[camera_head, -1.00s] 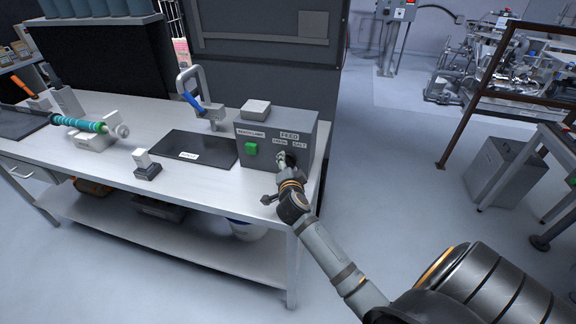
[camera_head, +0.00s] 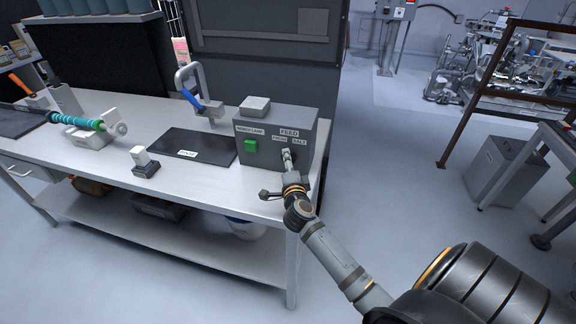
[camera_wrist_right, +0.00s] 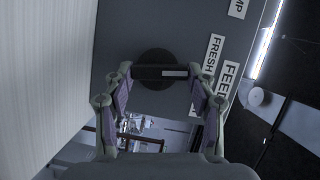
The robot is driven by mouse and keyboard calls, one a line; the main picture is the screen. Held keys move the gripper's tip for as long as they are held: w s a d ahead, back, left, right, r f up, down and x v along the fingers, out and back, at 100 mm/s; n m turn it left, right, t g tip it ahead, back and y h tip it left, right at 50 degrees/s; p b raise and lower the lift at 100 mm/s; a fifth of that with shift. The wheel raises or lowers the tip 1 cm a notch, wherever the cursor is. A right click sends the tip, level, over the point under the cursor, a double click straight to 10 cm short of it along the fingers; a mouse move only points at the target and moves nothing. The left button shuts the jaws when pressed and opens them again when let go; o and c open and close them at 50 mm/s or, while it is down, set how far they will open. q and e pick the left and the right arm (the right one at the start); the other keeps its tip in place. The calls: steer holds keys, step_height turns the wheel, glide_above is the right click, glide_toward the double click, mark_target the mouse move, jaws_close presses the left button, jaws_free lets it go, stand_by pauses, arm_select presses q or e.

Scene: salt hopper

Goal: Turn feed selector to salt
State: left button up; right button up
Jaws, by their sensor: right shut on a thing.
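The grey control box (camera_head: 262,160) stands on the bench's right end. Its front has a FEED label (camera_head: 289,133) with FRESH (camera_head: 279,138) and SALT (camera_head: 299,142) below. My right gripper (camera_head: 287,153) is at the box front, below these labels. In the right wrist view, its fingers (camera_wrist_right: 160,74) are shut on the sides of the black feed selector knob (camera_wrist_right: 157,58). The knob's bar carries a white mark at its right end, toward the label side; I cannot tell which label it points at. A finger partly hides the SALT label. My left gripper is not in view.
A green button (camera_head: 251,146) sits left of the selector on the same box. A black mat (camera_head: 195,146), a small block on a dark base (camera_head: 145,164) and a blue-handled fixture (camera_head: 195,97) stand farther left.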

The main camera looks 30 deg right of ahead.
steer(key=m+t+h+b, duration=0.1)
steer(key=m+b, duration=0.2)
steer(key=f+m+t+b, duration=0.1)
steer(key=m+b, duration=0.2)
steer(key=b, duration=0.1)
steer(key=shift+f+m+h, duration=0.15)
steer(key=shift+m+h, duration=0.25)
steer(key=shift+m+h+b, duration=0.5)
steer(key=shift+m+b, duration=0.8)
steer(key=shift+b, duration=0.25)
steer(key=o, duration=1.2)
steer(key=shift+c, duration=0.2)
steer(key=shift+r, duration=0.2)
